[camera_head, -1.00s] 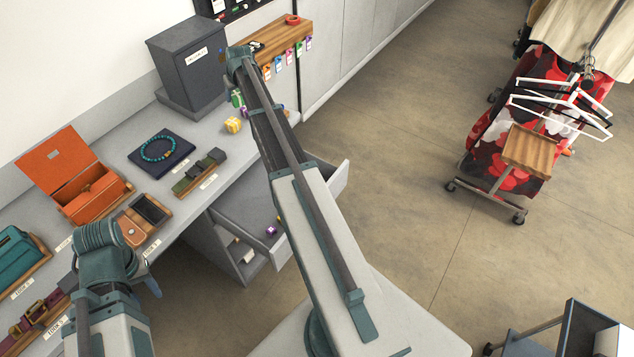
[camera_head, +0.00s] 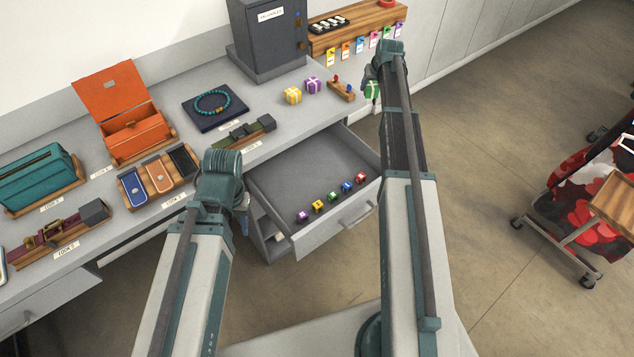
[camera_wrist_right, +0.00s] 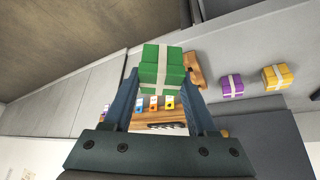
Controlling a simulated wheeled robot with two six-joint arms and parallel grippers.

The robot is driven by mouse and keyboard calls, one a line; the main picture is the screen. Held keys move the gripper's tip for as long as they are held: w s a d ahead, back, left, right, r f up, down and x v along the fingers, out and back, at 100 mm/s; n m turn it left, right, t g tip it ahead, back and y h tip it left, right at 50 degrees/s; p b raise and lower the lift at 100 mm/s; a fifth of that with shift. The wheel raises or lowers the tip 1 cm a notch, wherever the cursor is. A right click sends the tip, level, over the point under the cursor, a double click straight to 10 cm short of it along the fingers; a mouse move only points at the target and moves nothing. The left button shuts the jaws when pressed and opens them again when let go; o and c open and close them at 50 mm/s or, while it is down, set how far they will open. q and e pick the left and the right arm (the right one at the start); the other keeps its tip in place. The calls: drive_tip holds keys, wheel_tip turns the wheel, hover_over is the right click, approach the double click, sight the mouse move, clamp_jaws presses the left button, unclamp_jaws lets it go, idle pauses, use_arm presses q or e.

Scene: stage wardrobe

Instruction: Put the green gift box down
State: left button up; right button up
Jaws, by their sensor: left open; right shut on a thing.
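The green gift box (camera_wrist_right: 162,70) with a pale ribbon is held between the fingers of my right gripper (camera_wrist_right: 163,88) in the right wrist view. In the head view the green gift box (camera_head: 372,90) shows just below my right gripper (camera_head: 372,82), off the right end of the counter and beyond the open drawer's far corner. My left gripper (camera_head: 241,200) is mostly hidden behind its own wrist, near the counter's front edge and left of the drawer; its fingers barely show, and nothing is seen in them.
A yellow gift box (camera_head: 292,95) and a purple gift box (camera_head: 313,85) stand on the counter (camera_head: 262,98), beside a small wooden stand (camera_head: 341,91). The open drawer (camera_head: 300,175) holds several small coloured cubes. A dark cabinet (camera_head: 268,38) stands behind. Tagged keys hang from a wooden rack (camera_head: 345,30).

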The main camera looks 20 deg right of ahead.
drive_tip(key=s+a+f+b, duration=0.3)
drive_tip(key=a+f, duration=0.1)
drive_tip(key=a, duration=0.3)
drive_tip(key=s+a+f+b, duration=0.3)
drive_tip(key=a+f, duration=0.1)
drive_tip(key=a, duration=0.3)
drive_tip(key=n+b, duration=0.2)
drive_tip(key=b, duration=0.5)
hover_over(305, 181)
drive_tip(key=s, duration=0.3)
wheel_tip(305, 181, down, 6)
drive_tip(key=shift+y, duration=0.4)
drive_tip(key=f+b, duration=0.6)
drive_tip(key=f, duration=0.1)
drive_tip(key=f+b, duration=0.3)
drive_tip(key=b, duration=0.1)
drive_tip(key=shift+w+a+f, duration=0.1)
drive_tip(key=shift+w+f, duration=0.05)
drive_tip(key=shift+w, duration=0.15)
drive_tip(key=o, duration=1.3)
drive_tip(key=shift+o, duration=0.2)
